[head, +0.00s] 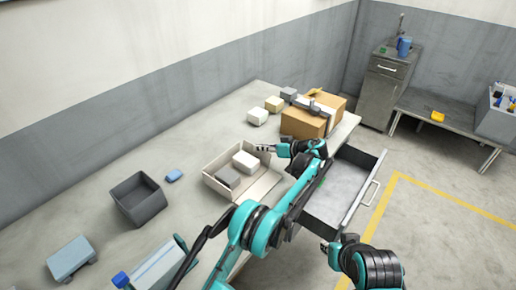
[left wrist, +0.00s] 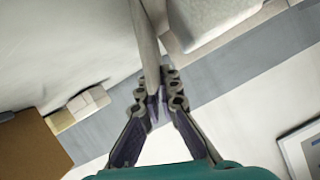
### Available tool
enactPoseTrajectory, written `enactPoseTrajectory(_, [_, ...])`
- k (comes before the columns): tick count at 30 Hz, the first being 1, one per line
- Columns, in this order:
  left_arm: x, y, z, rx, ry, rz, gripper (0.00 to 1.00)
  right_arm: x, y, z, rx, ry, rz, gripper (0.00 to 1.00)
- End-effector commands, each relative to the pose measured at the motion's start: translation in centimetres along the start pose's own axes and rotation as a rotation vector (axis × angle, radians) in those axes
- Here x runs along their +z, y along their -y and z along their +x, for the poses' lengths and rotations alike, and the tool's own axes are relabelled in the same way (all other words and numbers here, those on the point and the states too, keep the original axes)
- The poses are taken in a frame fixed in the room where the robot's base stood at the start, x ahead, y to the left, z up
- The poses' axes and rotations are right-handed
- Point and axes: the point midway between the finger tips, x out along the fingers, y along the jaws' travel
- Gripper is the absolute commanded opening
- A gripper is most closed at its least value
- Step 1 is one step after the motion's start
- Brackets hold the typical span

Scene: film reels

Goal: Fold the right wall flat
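The shallow beige box (head: 211,181) with thin walls stands open on the table in the head view, with a white block (head: 246,161) and a grey block (head: 228,177) in it. My left gripper (head: 265,148) is at the upper right of the box, over the top of its right wall (head: 272,169). In the left wrist view the wall's pale edge (left wrist: 146,38) runs down between the fingertips (left wrist: 160,88), which look closed around it. The gripper and arm partly hide the wall. My right gripper (head: 333,250) is low in the head view, away from the box; its fingers are unclear.
Several small blocks (head: 257,116) and a cardboard box (head: 302,123) stand behind my left gripper. An open drawer (head: 343,190) juts out at the table's right side. A dark grey bin (head: 139,199) and a blue block (head: 174,175) lie left of the beige box.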

Motion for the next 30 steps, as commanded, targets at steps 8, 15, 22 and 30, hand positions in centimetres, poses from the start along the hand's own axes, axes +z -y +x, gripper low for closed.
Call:
enactPoseTrajectory(8, [0.06,-1.04,-0.02,-0.057,-0.001,0.139,0.0,-0.12,0.0,-0.18,0.0,0.0,0.0,0.24])
enactPoseTrajectory(15, [0.11,-1.08,-0.02,-0.065,0.001,0.158,0.0,-0.12,0.0,-0.18,0.0,0.0,0.0,0.24])
enactPoseTrajectory(22, [0.13,-1.07,0.0,-0.064,0.001,0.157,0.12,-0.12,0.0,-0.18,0.0,0.0,0.0,0.24])
enactPoseTrajectory(30, [0.06,-1.06,-0.02,-0.064,0.001,0.156,0.12,-0.12,0.0,-0.18,0.0,0.0,0.0,0.24])
